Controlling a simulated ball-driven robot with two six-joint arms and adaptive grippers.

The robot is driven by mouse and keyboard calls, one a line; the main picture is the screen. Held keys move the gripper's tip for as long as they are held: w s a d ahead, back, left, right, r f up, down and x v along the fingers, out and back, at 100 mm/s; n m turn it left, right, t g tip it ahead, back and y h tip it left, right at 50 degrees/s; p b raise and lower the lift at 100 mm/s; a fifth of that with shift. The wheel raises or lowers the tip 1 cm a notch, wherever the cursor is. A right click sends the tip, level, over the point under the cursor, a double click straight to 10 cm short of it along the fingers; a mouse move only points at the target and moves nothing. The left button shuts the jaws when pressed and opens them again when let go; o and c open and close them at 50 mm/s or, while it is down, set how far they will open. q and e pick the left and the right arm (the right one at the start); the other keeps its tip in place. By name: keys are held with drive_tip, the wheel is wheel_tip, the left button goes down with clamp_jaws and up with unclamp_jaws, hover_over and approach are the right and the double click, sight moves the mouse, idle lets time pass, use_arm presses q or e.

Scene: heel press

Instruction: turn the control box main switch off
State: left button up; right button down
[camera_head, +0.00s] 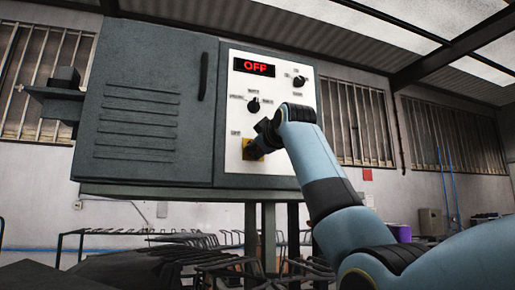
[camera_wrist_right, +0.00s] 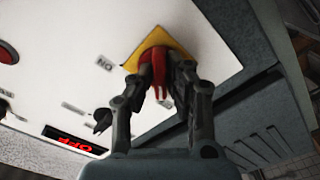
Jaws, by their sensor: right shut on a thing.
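The grey control box (camera_head: 150,115) has a white panel (camera_head: 235,110) on its right part. A red display (camera_head: 255,67) at the top of the panel reads OFF. The main switch is a red handle (camera_wrist_right: 158,62) on a yellow plate (camera_wrist_right: 180,50), low on the panel; in the head view the yellow plate (camera_head: 248,154) is partly covered by my right gripper (camera_head: 262,143). In the wrist view my right gripper (camera_wrist_right: 163,78) has its two fingers closed on either side of the red handle. My left gripper is not in view.
Two black selector knobs (camera_head: 254,105) (camera_head: 299,81) sit above the switch on the panel. The box door has a dark vertical handle (camera_head: 204,76). Dark metal racks (camera_head: 190,245) stand below the box. A purple container (camera_head: 400,232) is at the back right.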

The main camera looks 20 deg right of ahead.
drive_tip(key=shift+f, duration=0.1)
idle(0.3)
drive_tip(key=c, duration=1.3)
unclamp_jaws()
drive_tip(key=shift+c, duration=0.2)
drive_tip(key=s, duration=1.2)
drive_tip(key=shift+d, duration=0.2)
drive_tip(key=shift+w, duration=0.1)
